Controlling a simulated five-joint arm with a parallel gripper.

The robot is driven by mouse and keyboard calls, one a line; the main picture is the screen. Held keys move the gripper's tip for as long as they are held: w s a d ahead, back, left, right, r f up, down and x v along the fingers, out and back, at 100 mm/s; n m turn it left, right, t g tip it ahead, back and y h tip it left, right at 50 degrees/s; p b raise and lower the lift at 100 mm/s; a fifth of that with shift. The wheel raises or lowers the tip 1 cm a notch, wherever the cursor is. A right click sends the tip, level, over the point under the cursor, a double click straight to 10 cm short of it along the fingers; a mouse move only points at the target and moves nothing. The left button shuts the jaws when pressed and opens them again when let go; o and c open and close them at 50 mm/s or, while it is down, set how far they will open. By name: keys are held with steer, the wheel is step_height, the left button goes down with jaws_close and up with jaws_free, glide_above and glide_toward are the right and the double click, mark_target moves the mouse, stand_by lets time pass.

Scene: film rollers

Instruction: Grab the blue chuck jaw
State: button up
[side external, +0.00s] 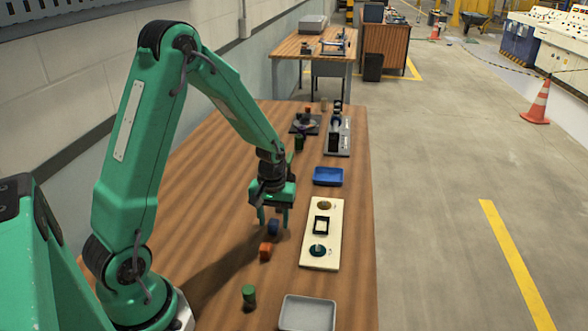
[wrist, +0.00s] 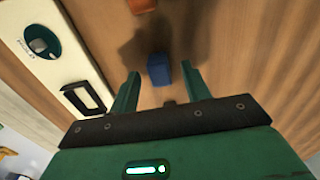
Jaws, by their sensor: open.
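The blue chuck jaw (side external: 273,227) is a small dark blue block on the wooden table, below my gripper (side external: 273,219). In the wrist view the blue chuck jaw (wrist: 159,70) lies between and slightly beyond the two green fingertips of my gripper (wrist: 161,73). The fingers are apart and nothing is held between them. The wrist view does not make clear how high the fingertips are above the table.
An orange block (side external: 266,251) lies just in front of the blue jaw, and a green cylinder (side external: 249,297) stands farther forward. A cream board (side external: 335,215) with cutouts lies to the right. A blue tray (side external: 328,176) and grey tray (side external: 307,313) flank it. The table's left is clear.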

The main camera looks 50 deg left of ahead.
mark_target(274, 220)
steer(key=shift+f, duration=0.6)
jaws_close()
steer(key=shift+r, duration=0.2)
steer(key=shift+r, duration=0.8)
step_height(274, 220, up, 2)
steer(key=shift+r, duration=0.1)
steer(key=s+d+r, duration=0.3)
steer(key=d+r, duration=0.4)
steer(key=d, duration=0.4)
steer(key=shift+d, duration=0.15)
